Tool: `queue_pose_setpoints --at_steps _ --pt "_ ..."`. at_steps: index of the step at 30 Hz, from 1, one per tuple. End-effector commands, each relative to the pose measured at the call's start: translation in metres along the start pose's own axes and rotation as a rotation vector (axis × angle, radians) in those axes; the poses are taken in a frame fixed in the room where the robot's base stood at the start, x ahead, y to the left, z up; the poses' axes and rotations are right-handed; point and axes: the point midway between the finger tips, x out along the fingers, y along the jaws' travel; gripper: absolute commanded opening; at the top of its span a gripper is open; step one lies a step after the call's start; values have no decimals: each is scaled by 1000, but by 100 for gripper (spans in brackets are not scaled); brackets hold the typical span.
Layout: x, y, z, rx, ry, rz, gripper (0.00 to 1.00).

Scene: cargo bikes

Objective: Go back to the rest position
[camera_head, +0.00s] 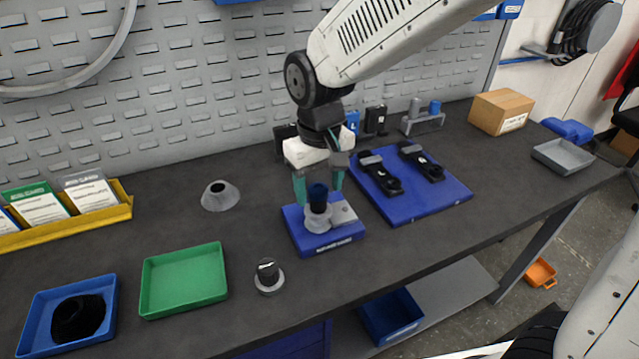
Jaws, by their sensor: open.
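My gripper (319,185) points down over the blue fixture block (329,240), near the middle of the dark workbench. Its teal fingers are open, one on each side of a dark blue cylindrical part (318,196). This part stands upright on a light grey round piece (317,219) on the block. I cannot tell whether the fingers touch the part. My white arm reaches in from the upper right.
A blue board (440,199) with black holders lies right of the block. A cardboard box (501,111) stands at the back right. A grey cone (220,196), green tray (184,281), blue tray (67,318) and small knob (268,275) are to the left. A pegboard wall (170,90) stands behind.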

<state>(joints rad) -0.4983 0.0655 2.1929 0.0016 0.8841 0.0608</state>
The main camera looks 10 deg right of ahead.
Motion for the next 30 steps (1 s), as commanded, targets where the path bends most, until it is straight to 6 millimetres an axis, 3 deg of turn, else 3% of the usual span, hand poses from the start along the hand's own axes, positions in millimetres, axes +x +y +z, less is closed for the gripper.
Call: queue_pose_setpoints --at_steps 13,20,23,26,30 --pt "-64 0 -1 0 4 0 61" --pt "-77 0 1 -4 -4 0 61" --pt "-69 1 13 -12 -43 3 61" --pt "-69 11 45 -2 -72 4 61" --pt "-79 40 99 63 -74 1 61"
